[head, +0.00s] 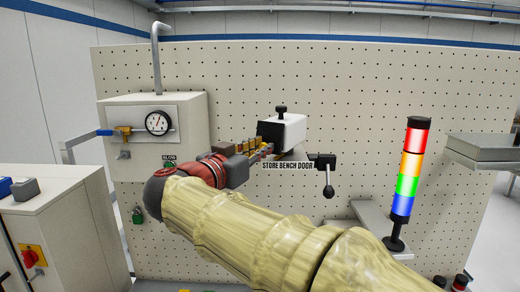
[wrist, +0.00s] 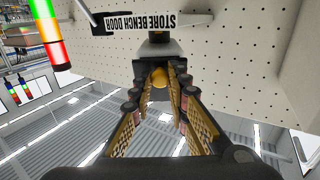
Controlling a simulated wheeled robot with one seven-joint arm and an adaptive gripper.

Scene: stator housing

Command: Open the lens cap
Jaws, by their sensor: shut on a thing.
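A white box-shaped unit with a dark front face (head: 283,132) and a black knob on top (head: 281,112) is mounted on the pegboard. My gripper (head: 264,150) reaches it from the left and below in the head view. I cannot make out a separate lens cap clearly; the fingers hide much of that spot.
A "STORE BENCH DOOR" label (head: 287,166) and a black lever handle (head: 327,176) are close right of my gripper. A lit signal tower (head: 408,170) stands further right. A box with a gauge (head: 157,123) is at left. Pegboard (head: 360,100) lies behind.

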